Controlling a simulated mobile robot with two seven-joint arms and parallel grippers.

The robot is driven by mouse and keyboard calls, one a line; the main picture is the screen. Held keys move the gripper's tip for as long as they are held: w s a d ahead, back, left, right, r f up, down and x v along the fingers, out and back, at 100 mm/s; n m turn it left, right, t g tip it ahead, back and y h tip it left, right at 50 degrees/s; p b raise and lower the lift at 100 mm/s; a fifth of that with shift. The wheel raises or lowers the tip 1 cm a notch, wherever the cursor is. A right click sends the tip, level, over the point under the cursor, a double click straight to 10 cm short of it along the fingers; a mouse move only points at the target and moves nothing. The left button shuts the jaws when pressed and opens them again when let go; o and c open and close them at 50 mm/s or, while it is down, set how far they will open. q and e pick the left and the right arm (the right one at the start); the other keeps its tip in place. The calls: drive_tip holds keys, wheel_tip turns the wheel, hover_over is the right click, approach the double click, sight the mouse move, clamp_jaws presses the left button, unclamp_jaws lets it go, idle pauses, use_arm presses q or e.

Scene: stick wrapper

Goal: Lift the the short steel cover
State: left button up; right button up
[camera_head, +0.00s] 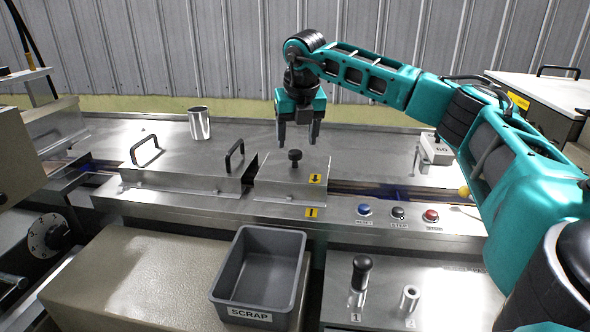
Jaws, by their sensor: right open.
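The short steel cover (284,180) sits on the machine's channel, right of a longer steel cover (185,177). It has a black knob (295,156) on top and a yellow arrow label on its front right. My right gripper (297,138) points down, open and empty, a little above the black knob and apart from it. The long cover has two black handles. My left gripper is not in view.
A grey scrap bin (228,290) stands in front. Blue, black and red buttons (398,213) line the front rail. A black-handled tool (361,273) and a metal post (409,298) stand at front right. A steel cup (199,123) stands on the steel top behind the long cover.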

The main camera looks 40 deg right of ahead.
sight(295, 151)
drive_tip(key=x, duration=0.5)
drive_tip(key=shift+a+f, duration=0.1)
drive_tip(key=shift+f, duration=0.05)
drive_tip(key=shift+s, duration=0.1)
clamp_jaws()
idle(0.4)
